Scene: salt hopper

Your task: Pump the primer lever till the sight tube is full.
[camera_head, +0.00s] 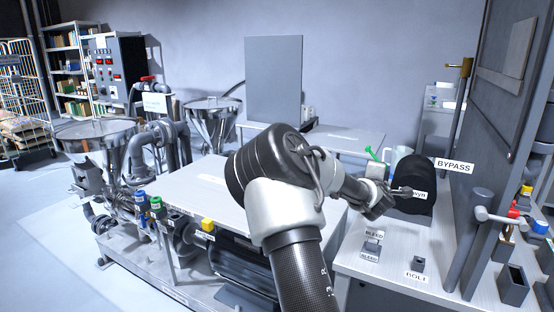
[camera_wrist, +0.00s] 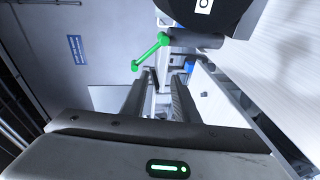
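A green lever (camera_head: 371,154) shows in the head view, behind my gripper and left of a black drum. In the wrist view the green lever (camera_wrist: 150,52) has a round knob at each end and slants beyond the fingertips, apart from them. I take it for the primer lever. My gripper (camera_head: 399,192) is in front of the black drum (camera_head: 418,174) and partly hides its label. In the wrist view my gripper (camera_wrist: 163,82) is open, with a gap between its fingers and nothing clearly held. I cannot make out the sight tube or its level.
The bench (camera_head: 385,262) holds small blocks labelled BLEED and a BOLT holder (camera_head: 417,264). A BYPASS sign (camera_head: 454,165) is right of the drum. A grey upright panel with a handle (camera_head: 497,217) bounds the right. Machinery and steel hoppers (camera_head: 214,118) stand left.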

